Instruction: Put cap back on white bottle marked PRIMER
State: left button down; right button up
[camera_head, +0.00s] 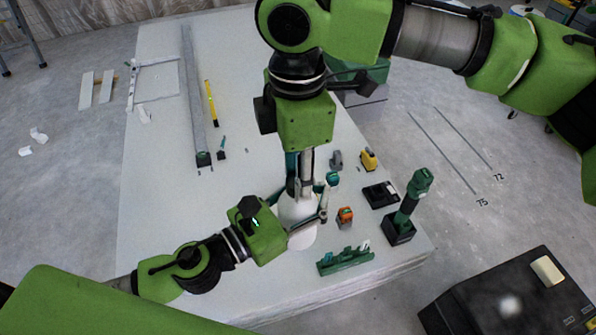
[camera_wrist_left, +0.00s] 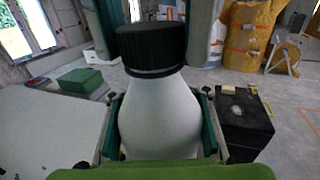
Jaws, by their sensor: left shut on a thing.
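The white bottle (camera_wrist_left: 160,117) stands upright in the left wrist view, its marking not readable. My left gripper (camera_head: 304,219) is shut around its body, with a finger on each side; it also shows in the left wrist view (camera_wrist_left: 160,135). In the head view the bottle (camera_head: 293,211) is partly hidden by the grippers. The black ribbed cap (camera_wrist_left: 152,48) sits at the bottle's neck, looking slightly tilted; I cannot tell whether it is seated. My right gripper (camera_head: 301,184) points down from above, its fingers on both sides of the cap. I cannot tell whether they touch it.
The bottle is over a white round patch (camera_head: 302,238) on the pale table (camera_head: 165,235). Close right are an orange device (camera_head: 345,215), a green rack (camera_head: 345,260) and a green-black tool on its base (camera_head: 407,205). A long rail (camera_head: 193,95) lies at the back left.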

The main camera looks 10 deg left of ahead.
jog(key=shift+o, duration=1)
jog(key=shift+r, duration=0.15)
notch_tip(320, 180, up, 12)
jog(key=shift+f, duration=0.2)
